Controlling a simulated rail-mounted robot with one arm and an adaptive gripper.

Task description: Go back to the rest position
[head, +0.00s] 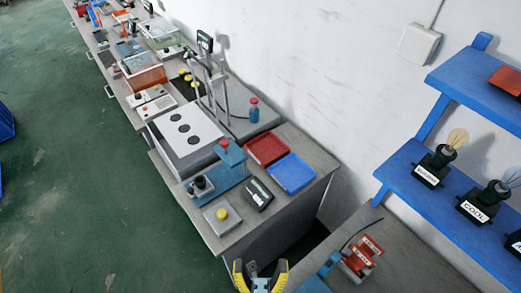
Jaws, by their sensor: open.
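My gripper (261,277) shows at the bottom edge of the head view, with two black and yellow fingers apart and nothing seen between them. It is in front of the near end of the long workbench, apart from the things on it. The lower part of the gripper and most of the arm are out of the picture.
The workbench (232,238) holds a blue press (228,165), a red tray (266,149) and a blue tray (291,174). A second bench (400,262) with orange blocks (362,252) is at lower right, below a blue shelf (405,168). The green floor (90,200) at left is largely clear.

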